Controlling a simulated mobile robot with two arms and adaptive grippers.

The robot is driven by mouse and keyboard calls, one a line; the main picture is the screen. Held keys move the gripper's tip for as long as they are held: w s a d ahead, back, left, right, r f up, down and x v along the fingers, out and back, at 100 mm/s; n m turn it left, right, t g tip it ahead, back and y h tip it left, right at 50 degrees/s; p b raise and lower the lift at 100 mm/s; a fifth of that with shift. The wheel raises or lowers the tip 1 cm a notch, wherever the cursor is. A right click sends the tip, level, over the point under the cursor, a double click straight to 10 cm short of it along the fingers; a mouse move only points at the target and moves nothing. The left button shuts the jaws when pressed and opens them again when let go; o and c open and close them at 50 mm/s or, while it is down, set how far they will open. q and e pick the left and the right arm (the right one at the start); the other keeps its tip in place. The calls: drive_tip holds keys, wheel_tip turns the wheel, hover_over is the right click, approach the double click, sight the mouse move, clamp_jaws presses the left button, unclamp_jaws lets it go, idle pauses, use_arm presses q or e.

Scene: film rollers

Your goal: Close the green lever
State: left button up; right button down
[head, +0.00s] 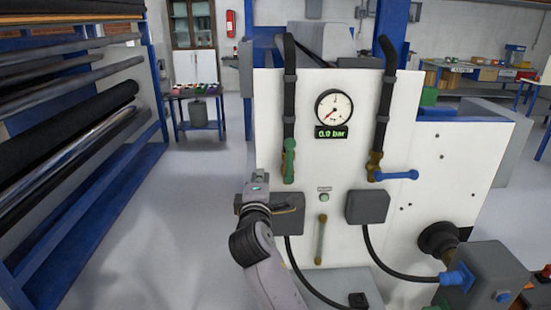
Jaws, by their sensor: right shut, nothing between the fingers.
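The green lever (289,160) is on the left black pipe (290,105) of the white machine panel (340,240). It points up and down, in line with the pipe. My right gripper (259,177) is shut and empty, to the left of and slightly below the lever. I see a gap between them in the picture, but cannot judge the depth. My left gripper is not in view.
A blue lever (397,175) lies sideways on the right pipe (384,110). The gauge (334,108) reads 0.0 bar. Grey boxes (367,206) with black cables stick out below. A roller rack (75,150) stands left, with clear floor between.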

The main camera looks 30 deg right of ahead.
sight(289, 161)
drive_tip(key=w+d+p, duration=0.4)
drive_tip(key=w+d, duration=0.2)
drive_tip(key=d, duration=0.3)
drive_tip(key=shift+a, duration=0.1)
drive_tip(key=shift+w, duration=0.1)
